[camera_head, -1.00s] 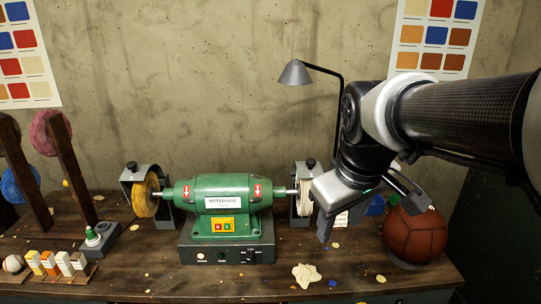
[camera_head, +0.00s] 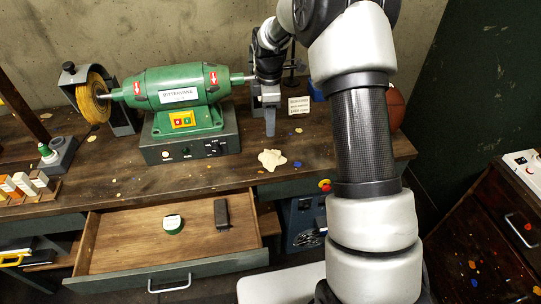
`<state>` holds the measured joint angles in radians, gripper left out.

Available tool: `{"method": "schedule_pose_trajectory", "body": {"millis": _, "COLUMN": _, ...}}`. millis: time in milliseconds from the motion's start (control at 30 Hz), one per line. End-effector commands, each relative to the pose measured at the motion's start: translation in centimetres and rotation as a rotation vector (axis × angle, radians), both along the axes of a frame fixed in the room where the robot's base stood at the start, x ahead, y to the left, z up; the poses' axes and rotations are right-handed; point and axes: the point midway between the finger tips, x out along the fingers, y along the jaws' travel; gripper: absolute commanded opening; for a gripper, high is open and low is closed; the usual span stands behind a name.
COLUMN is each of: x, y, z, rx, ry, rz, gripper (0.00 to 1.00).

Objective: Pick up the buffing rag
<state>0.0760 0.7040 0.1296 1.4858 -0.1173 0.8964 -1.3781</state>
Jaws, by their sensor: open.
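A small crumpled cream cloth, which looks like the buffing rag (camera_head: 271,159), lies flat on the workbench (camera_head: 190,174) in front of the green machine's right end. My gripper (camera_head: 270,123) points down behind and above the rag, apart from it. It is open and I see nothing held in it. It is seen edge-on, so only one finger shows clearly.
A green bench grinder (camera_head: 178,95) with a yellow wheel (camera_head: 93,94) stands left of my gripper. A small sign (camera_head: 299,105) stands to the right. An open drawer (camera_head: 165,250) below holds a green-and-white round tin (camera_head: 173,224) and a dark block (camera_head: 221,213). My arm partly hides a brown ball (camera_head: 395,108).

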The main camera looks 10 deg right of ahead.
Motion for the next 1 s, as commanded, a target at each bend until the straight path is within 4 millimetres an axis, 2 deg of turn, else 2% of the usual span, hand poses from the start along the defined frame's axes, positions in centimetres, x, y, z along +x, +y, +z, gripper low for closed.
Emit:
{"method": "schedule_pose_trajectory", "body": {"millis": 100, "x": 0.0, "y": 0.0, "z": -2.9, "rx": 0.001, "ry": 0.006, "rz": 0.0, "gripper": 0.46}}
{"method": "schedule_pose_trajectory", "body": {"millis": 300, "x": 0.3, "y": 0.1, "z": -6.9, "rx": 0.0, "ry": 0.004, "rz": -0.001, "gripper": 0.46}}
{"method": "schedule_pose_trajectory", "body": {"millis": 633, "x": 0.5, "y": 0.1, "z": -9.6, "rx": -0.001, "ry": 0.002, "rz": -0.001, "gripper": 0.46}}
{"method": "schedule_pose_trajectory", "body": {"millis": 833, "x": 0.6, "y": 0.4, "z": -12.7, "rx": 0.0, "ry": 0.003, "rz": -0.002, "gripper": 0.46}}
{"method": "schedule_pose_trajectory", "body": {"millis": 1000, "x": 0.8, "y": 0.3, "z": -14.0, "rx": 0.0, "ry": 0.0, "rz": -0.002, "gripper": 0.46}}
